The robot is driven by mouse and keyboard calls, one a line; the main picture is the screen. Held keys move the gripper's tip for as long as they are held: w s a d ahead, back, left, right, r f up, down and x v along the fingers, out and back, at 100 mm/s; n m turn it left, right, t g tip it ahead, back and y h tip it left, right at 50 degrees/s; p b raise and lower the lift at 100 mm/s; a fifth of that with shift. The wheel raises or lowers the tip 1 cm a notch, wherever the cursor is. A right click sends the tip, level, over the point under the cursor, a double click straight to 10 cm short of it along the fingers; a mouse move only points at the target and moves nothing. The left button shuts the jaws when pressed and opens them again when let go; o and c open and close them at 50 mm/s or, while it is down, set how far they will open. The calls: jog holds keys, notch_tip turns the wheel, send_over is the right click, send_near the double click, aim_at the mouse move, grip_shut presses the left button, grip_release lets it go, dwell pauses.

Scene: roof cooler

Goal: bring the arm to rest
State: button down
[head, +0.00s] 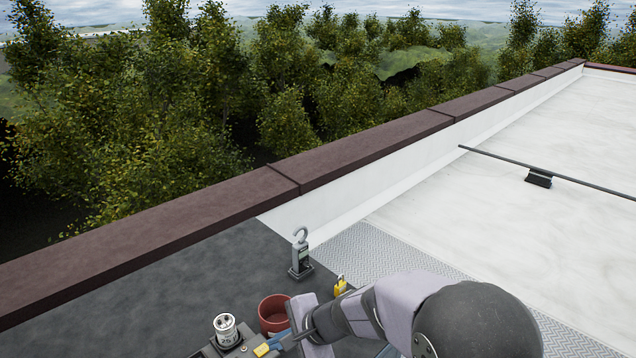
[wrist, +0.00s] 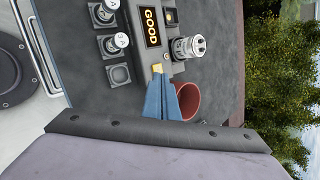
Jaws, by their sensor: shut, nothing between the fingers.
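My gripper shows at the bottom of the head view (head: 268,346) and in the middle of the wrist view (wrist: 158,72). Its blue fingers with yellow tips are together, with nothing seen between them. In the wrist view the tips are over or near the edge of a dark grey box (wrist: 137,65) with dials and a lit "GOOD" sign (wrist: 151,27). I cannot tell whether they touch it. My arm reaches in from the bottom right of the head view and hides part of the deck.
A red cup (head: 273,313) stands close beside my fingers. A silver cylinder (head: 226,330) sits on the box. A grey hooked device (head: 300,262) and a small yellow object (head: 340,286) stand farther back. A brown-capped parapet (head: 200,210) edges the roof; white roof at right is mostly clear.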

jog(key=s+d+f+n+g+h, duration=0.1)
jog(key=s+d+n+g+h, duration=0.1)
jog(key=s+d+n, duration=0.4)
jog(key=s+d+f+n+g+h, duration=0.1)
jog(key=s+d+n+h, duration=0.4)
jog(key=s+d, duration=0.7)
jog(key=d+n, duration=0.1)
jog(key=d, duration=0.5)
jog(key=shift+s+f+g, duration=0.25)
jog(key=shift+s+g, duration=0.15)
